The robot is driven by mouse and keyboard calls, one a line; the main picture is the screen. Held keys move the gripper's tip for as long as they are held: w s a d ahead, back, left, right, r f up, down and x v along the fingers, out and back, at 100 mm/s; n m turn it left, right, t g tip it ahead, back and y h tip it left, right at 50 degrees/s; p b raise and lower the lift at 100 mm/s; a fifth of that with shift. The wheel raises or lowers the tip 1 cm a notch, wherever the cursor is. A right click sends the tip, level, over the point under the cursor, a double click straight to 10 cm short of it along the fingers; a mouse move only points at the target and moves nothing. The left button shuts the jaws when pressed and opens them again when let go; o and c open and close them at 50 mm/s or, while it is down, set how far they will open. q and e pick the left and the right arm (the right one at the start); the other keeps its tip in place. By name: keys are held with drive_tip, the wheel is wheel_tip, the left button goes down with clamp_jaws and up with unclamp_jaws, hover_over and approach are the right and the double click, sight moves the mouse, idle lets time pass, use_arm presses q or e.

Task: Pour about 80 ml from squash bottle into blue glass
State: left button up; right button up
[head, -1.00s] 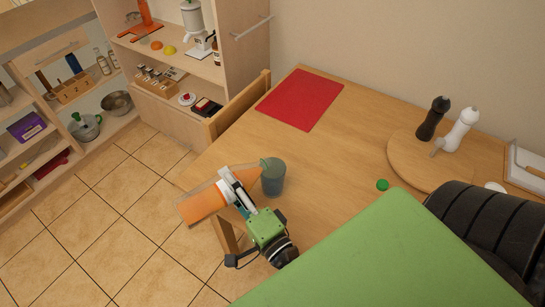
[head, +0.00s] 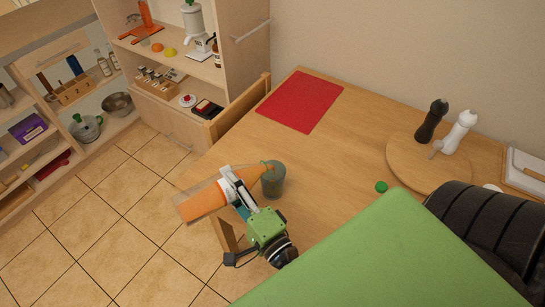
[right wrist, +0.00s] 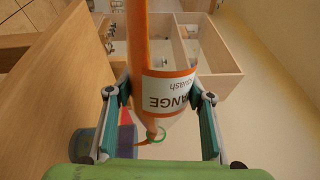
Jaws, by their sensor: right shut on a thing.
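The squash bottle (head: 205,201) is clear with orange squash inside and a white label. My right gripper (head: 238,190) is shut around its middle and holds it tipped nearly flat, with the neck toward the blue glass. The blue glass (head: 273,182) stands upright on the table, and the bottle's mouth is over its rim. In the right wrist view the bottle (right wrist: 150,55) lies between both fingers (right wrist: 160,100), with a little orange at its green-ringed mouth. The glass (right wrist: 88,143) is partly hidden there. The level in it cannot be read. My left gripper is out of view.
A red mat (head: 300,100) lies at the back. A round board (head: 405,160) with a dark mill and a white mill is at the right. A chair back (head: 235,108) stands at the table's far left edge.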

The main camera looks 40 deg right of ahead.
drive_tip(key=shift+a, duration=0.1)
drive_tip(key=shift+w+a+f, duration=0.1)
drive_tip(key=shift+a, duration=0.25)
drive_tip(key=shift+a+r, duration=0.1)
drive_tip(key=shift+r, duration=0.2)
idle(1.2)
idle(0.3)
